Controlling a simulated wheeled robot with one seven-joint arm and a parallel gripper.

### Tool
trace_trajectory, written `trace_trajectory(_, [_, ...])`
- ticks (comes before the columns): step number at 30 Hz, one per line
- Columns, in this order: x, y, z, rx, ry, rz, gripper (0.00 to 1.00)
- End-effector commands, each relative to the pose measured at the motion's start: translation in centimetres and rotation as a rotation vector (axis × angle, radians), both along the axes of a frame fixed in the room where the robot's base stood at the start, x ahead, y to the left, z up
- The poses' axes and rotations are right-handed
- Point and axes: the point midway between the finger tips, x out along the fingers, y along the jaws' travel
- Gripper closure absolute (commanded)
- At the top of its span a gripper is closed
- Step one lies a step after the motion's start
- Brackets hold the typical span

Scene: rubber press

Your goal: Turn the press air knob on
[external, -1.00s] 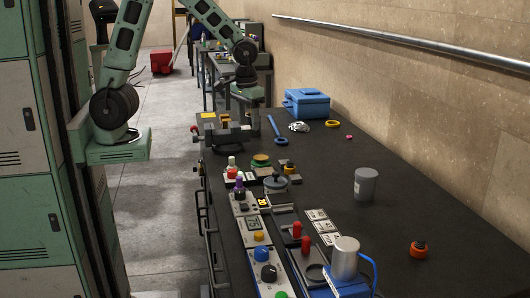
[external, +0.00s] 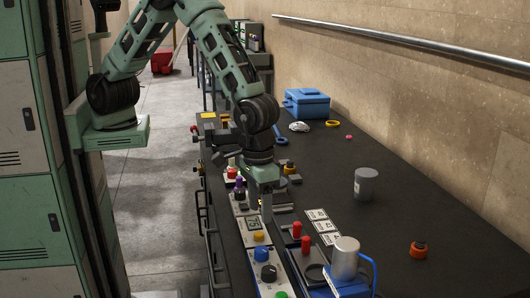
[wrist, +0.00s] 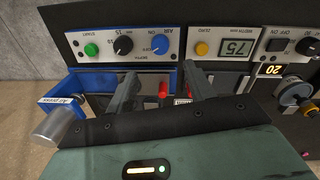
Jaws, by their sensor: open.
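The press air knob is a blue round knob (external: 261,254) on a light control panel at the near end of the bench. In the wrist view the blue knob (wrist: 160,44) sits beside the lettering AIR, with a black depth knob (wrist: 123,45) and a green START button (wrist: 91,49) in the same row. My gripper (external: 266,218) points down over the panels, farther along the bench than the blue knob. In the wrist view my gripper (wrist: 160,76) is open, its two fingers apart and empty, not touching the knob.
The blue air press (external: 345,287) with its metal cylinder stands right of the panel. Two red-topped levers (external: 306,243) stand between. A yellow ZERO button (wrist: 201,48) and a display reading 75 (wrist: 236,48) adjoin the knob's panel. The bench right of the white cards is mostly clear.

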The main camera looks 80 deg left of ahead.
Motion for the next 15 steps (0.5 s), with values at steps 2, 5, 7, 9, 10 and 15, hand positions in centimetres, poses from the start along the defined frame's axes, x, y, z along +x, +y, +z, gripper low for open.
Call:
trace_trajectory(2, [0.0,0.0,-1.5,0.003,0.004,0.0,0.47])
trace_trajectory(5, [0.0,-0.1,-3.5,0.004,0.003,0.0,0.47])
trace_trajectory(7, [0.0,-0.2,-4.9,0.004,0.003,0.0,0.47])
trace_trajectory(9, [0.1,-0.3,-6.2,0.004,0.003,0.0,0.47])
trace_trajectory(10, [0.1,-0.3,-6.7,0.003,0.002,0.0,0.47])
trace_trajectory(15, [0.1,-0.5,-9.2,0.002,0.001,0.0,0.47])
